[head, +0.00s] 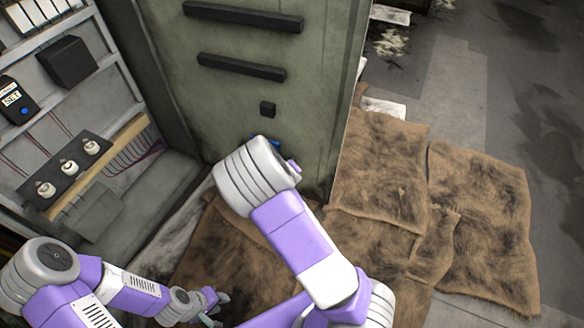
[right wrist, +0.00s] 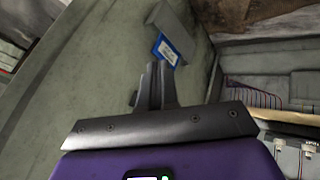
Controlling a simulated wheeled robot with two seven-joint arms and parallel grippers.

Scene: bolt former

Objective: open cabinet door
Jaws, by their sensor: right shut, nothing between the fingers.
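The grey-green cabinet door (head: 225,108) stands upright in the upper middle of the head view, with black slotted vents and a small black square fitting (head: 267,109). The cabinet's inside (head: 140,195) shows to the left of it. My right arm reaches up to the door's lower part, and its wrist hides the fingers in the head view. In the right wrist view my right gripper (right wrist: 156,76) is shut and empty, close to the grey-green panel. A blue-and-white label (right wrist: 167,50) shows just beyond its fingertips. My left gripper (head: 215,304) looks open and empty, low in the head view.
The cabinet's inside holds a black box (head: 67,62), a small unit with a blue button (head: 17,100), and a dark strip with white knobs (head: 67,169). Brown matting (head: 480,220) covers the floor right of the door. Grey floor (head: 460,105) beyond is mostly clear.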

